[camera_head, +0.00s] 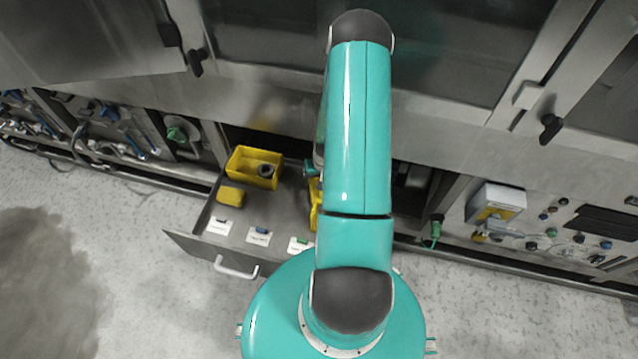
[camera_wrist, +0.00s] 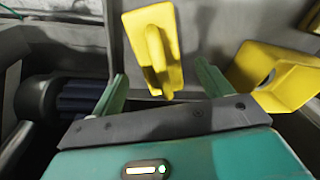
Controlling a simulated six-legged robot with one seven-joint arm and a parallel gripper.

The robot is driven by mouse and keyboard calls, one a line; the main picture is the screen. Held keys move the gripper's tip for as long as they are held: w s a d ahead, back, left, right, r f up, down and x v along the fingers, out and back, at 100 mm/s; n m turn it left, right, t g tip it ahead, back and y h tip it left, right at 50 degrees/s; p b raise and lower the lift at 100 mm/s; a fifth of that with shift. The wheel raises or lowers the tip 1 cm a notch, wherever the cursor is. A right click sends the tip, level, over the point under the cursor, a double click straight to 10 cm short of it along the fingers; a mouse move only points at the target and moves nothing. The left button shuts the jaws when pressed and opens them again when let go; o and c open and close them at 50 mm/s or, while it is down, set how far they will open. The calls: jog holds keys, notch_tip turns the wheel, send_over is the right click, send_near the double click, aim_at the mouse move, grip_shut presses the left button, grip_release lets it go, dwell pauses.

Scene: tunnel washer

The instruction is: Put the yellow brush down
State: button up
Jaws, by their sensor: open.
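The yellow brush (camera_wrist: 156,48) shows in the wrist view, with a flat yellow plate and a raised handle facing my gripper. It lies just past the fingertips, against a grey surface. My gripper (camera_wrist: 162,74) is open, with one green finger on each side of the brush's lower end. I see no finger closed on it, and cannot tell whether one touches it. In the head view my arm hides most of the gripper. A yellow piece (camera_head: 315,205), apparently the brush, shows beside the arm inside the open drawer (camera_head: 187,240).
The drawer also holds a yellow bin (camera_head: 241,165) with a dark round item in it, a yellow block (camera_head: 230,196) and several white labels along its front. A yellow holder (camera_wrist: 290,75) is right of the brush. A dark cylinder (camera_wrist: 40,100) is left of the gripper.

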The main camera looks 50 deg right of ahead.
notch_tip(320, 180, up, 7)
jog(key=s, duration=0.1)
jog(key=shift+r, duration=0.2)
jog(key=w+a+r+n, duration=0.1)
jog(key=w+a+r, duration=0.1)
jog(key=a+r, duration=0.5)
jog(key=w+a+r+n+t+h, duration=0.1)
jog(key=w+a+r+n, duration=0.1)
jog(key=r, duration=0.9)
jog(key=w+a+r+n, duration=0.1)
jog(key=w+a+r, duration=0.3)
jog(key=r, duration=0.6)
jog(key=s+a+r+n+t+y, duration=0.1)
jog(key=s+a+r+n+t, duration=0.2)
jog(key=s+a+r, duration=1.1)
jog(key=a+r+n, duration=0.1)
jog(key=a+r, duration=0.1)
jog(key=a, duration=0.2)
jog(key=shift+s, duration=0.2)
jog(key=shift+d, duration=0.1)
